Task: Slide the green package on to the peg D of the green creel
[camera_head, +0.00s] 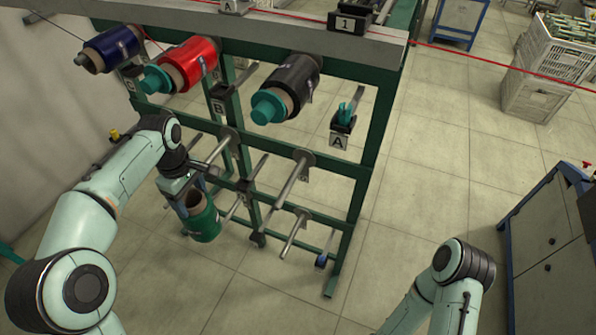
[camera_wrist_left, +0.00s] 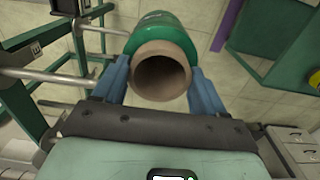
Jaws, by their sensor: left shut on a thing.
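The green package (camera_head: 204,222), green yarn on a brown tube, hangs in my left gripper (camera_head: 188,192) at the left front of the creel. The left wrist view shows the package (camera_wrist_left: 165,30) between the blue fingers of the gripper (camera_wrist_left: 160,82), with the hollow tube end facing the camera. The green creel (camera_head: 372,140) stands in the middle with bare metal pegs on its lower levels, one at centre (camera_head: 294,178) and one lower (camera_head: 294,234). The package is apart from these pegs. I cannot read a D label, so which peg is D is unclear. My right gripper is out of frame.
A blue package (camera_head: 112,48), a red package (camera_head: 190,65) and a black package (camera_head: 288,85) sit on the upper creel. Floor between is clear.

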